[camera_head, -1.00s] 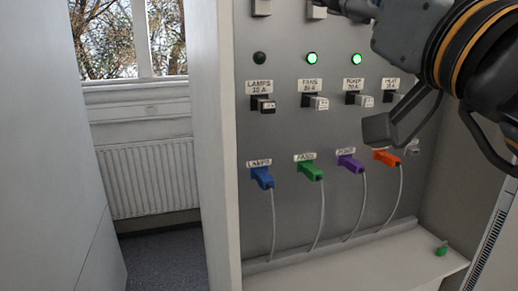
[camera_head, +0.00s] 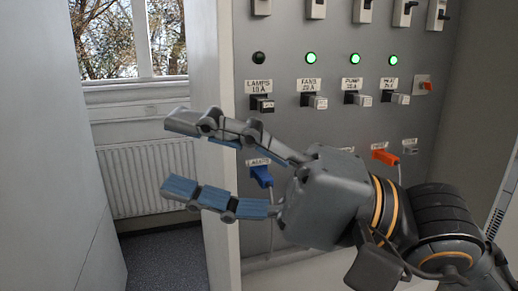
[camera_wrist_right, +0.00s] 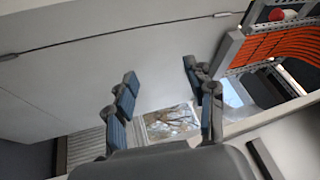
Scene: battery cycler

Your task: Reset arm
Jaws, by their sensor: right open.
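My right gripper (camera_head: 182,155) is open and empty. It reaches from the lower right in the head view, fingers pointing left, in front of the panel's lower left part and the radiator. Its two blue-padded fingers also show spread apart in the right wrist view (camera_wrist_right: 162,105), with nothing between them. The grey panel (camera_head: 435,120) stands behind the arm. The blue plug (camera_head: 262,176) shows between the gripper's fingers, but behind them. The orange plug (camera_head: 385,157) shows above the arm. The green and purple plugs are hidden behind the gripper. My left gripper is not in view.
Labelled breakers (camera_head: 262,104) line the panel under several indicator lamps; the leftmost lamp (camera_head: 259,58) is dark, the others green. A red-orange knob (camera_head: 427,86) is at right. A radiator (camera_head: 150,175) stands under a window. The wrist view shows orange cables (camera_wrist_right: 268,45).

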